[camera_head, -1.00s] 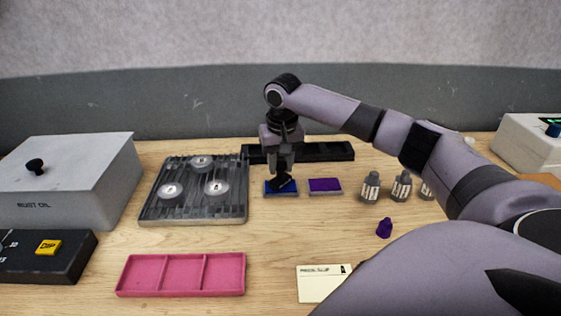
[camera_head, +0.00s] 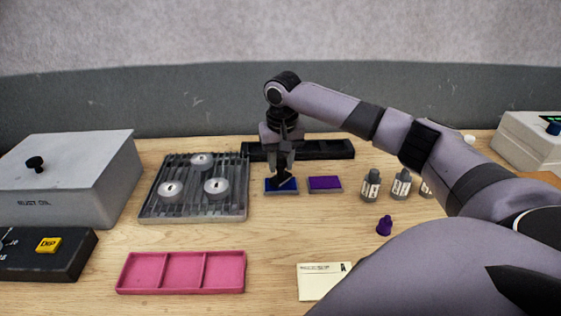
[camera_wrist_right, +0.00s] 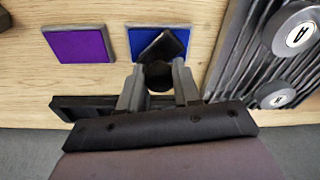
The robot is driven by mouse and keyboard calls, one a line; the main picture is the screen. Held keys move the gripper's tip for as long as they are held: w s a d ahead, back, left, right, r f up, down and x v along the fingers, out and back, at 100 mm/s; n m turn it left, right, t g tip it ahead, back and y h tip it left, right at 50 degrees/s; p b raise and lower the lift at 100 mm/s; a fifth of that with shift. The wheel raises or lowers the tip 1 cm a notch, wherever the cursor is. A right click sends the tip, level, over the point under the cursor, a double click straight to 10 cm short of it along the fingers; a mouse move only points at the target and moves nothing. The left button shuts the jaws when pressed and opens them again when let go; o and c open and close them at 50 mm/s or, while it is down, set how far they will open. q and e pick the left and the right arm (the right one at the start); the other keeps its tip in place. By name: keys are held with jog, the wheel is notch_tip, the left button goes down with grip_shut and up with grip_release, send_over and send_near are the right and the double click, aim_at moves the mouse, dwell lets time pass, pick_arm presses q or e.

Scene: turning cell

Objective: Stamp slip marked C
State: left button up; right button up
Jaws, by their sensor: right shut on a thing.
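My right gripper (camera_head: 282,178) is shut on a dark stamp (camera_wrist_right: 165,46), which it holds over the blue ink pad (camera_head: 290,188). In the right wrist view the blue pad (camera_wrist_right: 140,39) is partly covered by the stamp; I cannot tell whether they touch. The purple ink pad (camera_head: 325,184) lies to its right. A purple stamp-like piece (camera_head: 384,226) stands on the table. A cream paper slip (camera_head: 318,284) lies at the front, partly hidden by my right arm; its corner letter is too small to read surely. My left gripper is not in view.
A ribbed grey tray (camera_head: 232,215) with several round parts is at left centre. A pink divided tray (camera_head: 180,290) lies in front. A black rack (camera_head: 330,149) lies behind the pads. A grey oil box (camera_head: 70,180) is far left.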

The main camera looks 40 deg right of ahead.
jog(key=shift+r, duration=3.35)
